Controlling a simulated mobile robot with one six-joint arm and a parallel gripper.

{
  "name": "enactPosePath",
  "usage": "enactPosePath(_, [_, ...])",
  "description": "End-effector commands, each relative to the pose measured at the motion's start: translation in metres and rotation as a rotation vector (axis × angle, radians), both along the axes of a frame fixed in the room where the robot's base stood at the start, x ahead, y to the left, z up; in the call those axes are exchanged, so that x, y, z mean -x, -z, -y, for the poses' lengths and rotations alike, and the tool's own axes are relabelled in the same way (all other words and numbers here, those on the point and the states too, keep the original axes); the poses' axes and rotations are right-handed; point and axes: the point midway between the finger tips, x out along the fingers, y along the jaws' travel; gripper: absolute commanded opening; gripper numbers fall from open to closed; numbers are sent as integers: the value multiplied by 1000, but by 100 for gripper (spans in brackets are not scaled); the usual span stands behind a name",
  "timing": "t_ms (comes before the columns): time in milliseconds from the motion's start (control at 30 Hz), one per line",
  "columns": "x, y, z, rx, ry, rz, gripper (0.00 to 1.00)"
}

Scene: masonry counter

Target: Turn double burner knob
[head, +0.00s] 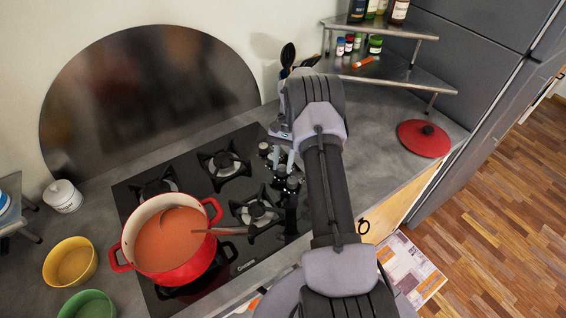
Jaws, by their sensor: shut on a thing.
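A black gas hob (190,165) is set in the grey counter, with several dark, silver-edged burner knobs (292,184) along its right side. My gripper (283,160) points down over the upper part of this knob row. Its fingers are shut on one of the knobs, which is mostly hidden between them. I cannot tell which way that knob is turned. My arm comes in from the lower right and covers the counter to the right of the knobs.
A red pot (185,270) of orange soup with a ladle stands on the front left burner. A yellow bowl (70,262) and a green bowl (86,305) are at left. A red lid (423,138) and a corner shelf (395,70) are at right. Utensils stand behind my gripper.

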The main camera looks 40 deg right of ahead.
Motion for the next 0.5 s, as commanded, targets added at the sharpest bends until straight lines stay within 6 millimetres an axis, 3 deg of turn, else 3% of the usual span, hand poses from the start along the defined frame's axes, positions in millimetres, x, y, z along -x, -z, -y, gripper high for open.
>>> enactPosePath(500, [-1,0,0,0,-128,0,0])
